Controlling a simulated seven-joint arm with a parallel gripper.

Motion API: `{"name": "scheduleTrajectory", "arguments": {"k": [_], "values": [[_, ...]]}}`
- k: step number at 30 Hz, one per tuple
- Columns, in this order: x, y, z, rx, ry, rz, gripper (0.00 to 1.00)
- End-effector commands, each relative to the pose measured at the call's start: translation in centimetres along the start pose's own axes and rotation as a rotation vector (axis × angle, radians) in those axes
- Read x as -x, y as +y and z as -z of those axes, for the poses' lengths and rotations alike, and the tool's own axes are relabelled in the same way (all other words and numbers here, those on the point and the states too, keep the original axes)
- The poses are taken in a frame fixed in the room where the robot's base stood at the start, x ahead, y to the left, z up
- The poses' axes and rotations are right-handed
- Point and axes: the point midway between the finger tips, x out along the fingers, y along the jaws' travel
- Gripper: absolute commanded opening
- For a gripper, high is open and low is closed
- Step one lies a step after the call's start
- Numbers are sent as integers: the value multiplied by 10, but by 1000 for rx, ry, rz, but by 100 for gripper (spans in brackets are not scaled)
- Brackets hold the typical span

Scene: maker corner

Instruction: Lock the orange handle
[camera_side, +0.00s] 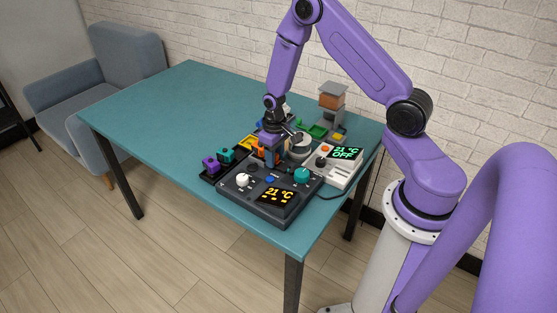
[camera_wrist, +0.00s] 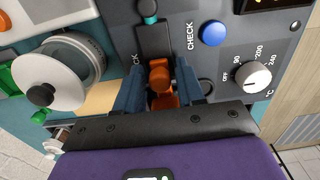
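The orange handle (camera_wrist: 161,78) stands on a dark control panel (camera_wrist: 225,60), beside a dark slot with CHECK printed on its right and a partly hidden label ending in CK on its left. In the wrist view the two blue fingers of my gripper (camera_wrist: 160,82) are on either side of the handle, close against it with hardly any gap. In the side view my gripper (camera_side: 271,155) points down at the panel's far edge, and some orange shows beside the fingers. The fingers and wrist hide part of the handle and its base.
A white spool-like part (camera_wrist: 62,75) is close on the left. A white unit (camera_side: 343,168) stands beside the panel. The table's left half is clear.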

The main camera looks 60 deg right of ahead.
Motion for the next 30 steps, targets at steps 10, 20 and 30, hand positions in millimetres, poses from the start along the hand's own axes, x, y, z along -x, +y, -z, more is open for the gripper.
{"name": "scheduleTrajectory", "arguments": {"k": [10, 20, 30], "values": [[7, 0, 0, 0, 1, 0, 38], [30, -1, 0, 1, -2, 0, 38], [53, 0, 0, 1, -1, 0, 38]]}}
